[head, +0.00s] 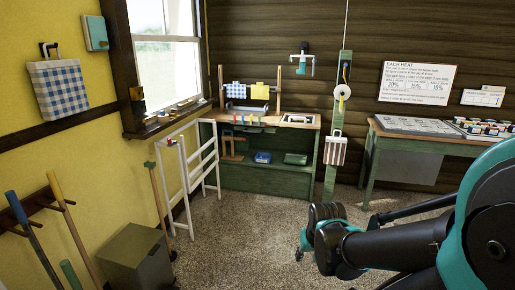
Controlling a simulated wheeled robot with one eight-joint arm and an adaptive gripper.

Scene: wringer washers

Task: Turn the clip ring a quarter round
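I cannot surely pick out the clip ring. Several small coloured clips (247,119) stand in a row at the front of the green bench's top; whether a ring carries them is too small to tell. A white ring-shaped thing (342,92) is on the upright green post, right of the bench. My arm reaches in from the right, low in the head view. My gripper (301,247) is at its end, above the speckled floor, in front of the bench and well apart from the clips and post. It is small and partly hidden by my wrist, so its opening does not show.
The green bench (245,180) stands against the back wall. A white folding rack (187,190) stands left of it, near a grey bin (136,258). A green table (440,140) with jars is at the right. The floor (250,235) between is clear.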

